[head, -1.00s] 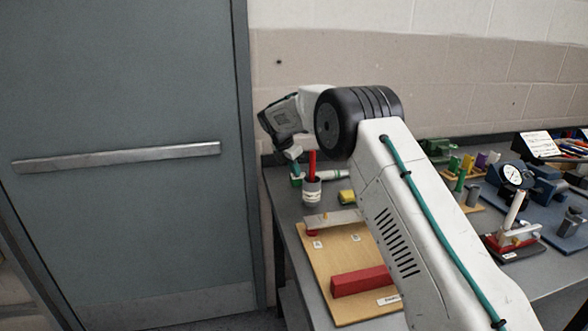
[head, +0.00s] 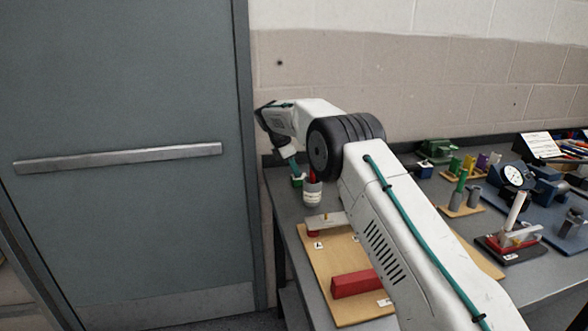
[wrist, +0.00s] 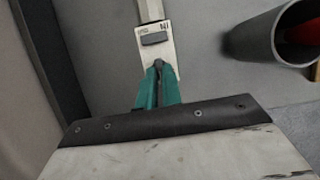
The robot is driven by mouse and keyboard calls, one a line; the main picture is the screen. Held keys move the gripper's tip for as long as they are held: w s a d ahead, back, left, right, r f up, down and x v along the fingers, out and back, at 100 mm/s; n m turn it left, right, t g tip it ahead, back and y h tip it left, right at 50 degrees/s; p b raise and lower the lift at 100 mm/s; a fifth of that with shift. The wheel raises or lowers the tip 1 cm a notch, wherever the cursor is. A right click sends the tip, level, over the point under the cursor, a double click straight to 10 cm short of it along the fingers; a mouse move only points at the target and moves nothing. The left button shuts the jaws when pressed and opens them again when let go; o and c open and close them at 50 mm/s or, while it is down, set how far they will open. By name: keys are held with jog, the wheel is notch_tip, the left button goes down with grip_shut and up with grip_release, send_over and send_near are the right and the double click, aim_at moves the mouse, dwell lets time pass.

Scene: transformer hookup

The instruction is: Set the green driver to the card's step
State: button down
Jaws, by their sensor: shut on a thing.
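The green driver (head: 297,182) lies at the far left corner of the bench, and only its green end shows beside the cup in the head view. In the wrist view a pale body with a dark window and a small mark, seemingly the driver (wrist: 155,42), runs up from the fingertips. My gripper (wrist: 157,88) has teal fingers, shut on a small dark piece at the near end of this body. In the head view my gripper (head: 293,168) reaches down at the green end. A white card (head: 541,145) stands at the back right, its writing too small to read.
A grey cup (head: 312,192) with a red item stands close to the right of my gripper. A wooden board (head: 328,255) with a red bar (head: 358,283) lies nearer. A dial gauge (head: 513,175) and coloured pegs stand to the right. The wall is close behind.

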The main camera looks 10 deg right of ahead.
jog(key=c, duration=1.6)
grip_release()
jog(key=shift+o, duration=0.2)
jog(key=v, duration=0.7)
jog(key=shift+a+r, duration=0.2)
jog(key=shift+r, duration=0.15)
